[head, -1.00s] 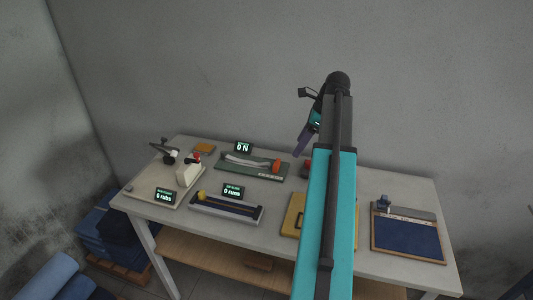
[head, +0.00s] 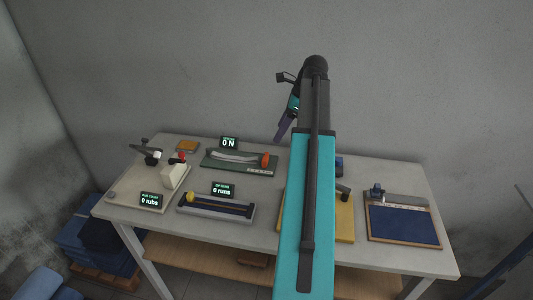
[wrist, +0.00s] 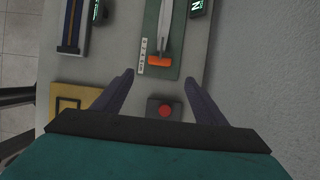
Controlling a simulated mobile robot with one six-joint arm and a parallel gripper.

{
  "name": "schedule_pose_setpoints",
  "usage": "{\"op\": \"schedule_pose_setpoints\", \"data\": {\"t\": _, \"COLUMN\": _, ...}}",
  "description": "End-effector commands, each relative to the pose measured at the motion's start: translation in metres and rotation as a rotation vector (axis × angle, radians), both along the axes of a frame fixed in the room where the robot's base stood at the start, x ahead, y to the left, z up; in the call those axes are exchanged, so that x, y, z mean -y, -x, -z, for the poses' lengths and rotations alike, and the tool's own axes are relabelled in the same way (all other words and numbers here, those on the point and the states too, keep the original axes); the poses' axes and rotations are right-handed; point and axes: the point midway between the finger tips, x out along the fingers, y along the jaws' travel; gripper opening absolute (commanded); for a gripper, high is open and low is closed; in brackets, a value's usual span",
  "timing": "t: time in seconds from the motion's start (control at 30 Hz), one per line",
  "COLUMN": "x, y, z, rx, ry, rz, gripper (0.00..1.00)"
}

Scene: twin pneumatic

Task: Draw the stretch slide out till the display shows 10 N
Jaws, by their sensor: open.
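The stretch rig is a green base (head: 213,162) at the back of the table, with a pale strip (head: 235,156) lying along it. Its orange slide handle (head: 265,160) is at the right end, beside a marked scale. The small display (head: 228,143) behind it reads 0 N. My gripper (head: 281,135) is raised above the table, to the right of the handle. In the wrist view my gripper (wrist: 159,83) has its fingers wide apart and empty. The orange handle (wrist: 160,61) shows just beyond the fingertips, roughly midway between them, apart from both.
A red button on a dark box (wrist: 165,110) lies between the fingers in the wrist view, below them. A zip rig (head: 217,207) stands in front of the green base, a rub rig (head: 150,187) at left. A blue pad (head: 403,224) is at right.

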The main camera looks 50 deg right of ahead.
Motion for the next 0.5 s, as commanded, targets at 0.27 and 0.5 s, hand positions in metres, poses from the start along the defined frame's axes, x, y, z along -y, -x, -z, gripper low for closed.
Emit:
{"op": "schedule_pose_setpoints", "data": {"t": 0.27, "x": -0.006, "y": -0.007, "z": 0.020, "rx": -0.001, "ry": -0.002, "rz": -0.003, "gripper": 0.66}}
{"op": "schedule_pose_setpoints", "data": {"t": 0.5, "x": -0.011, "y": -0.016, "z": 0.043, "rx": 0.000, "ry": 0.000, "rz": -0.002, "gripper": 0.66}}
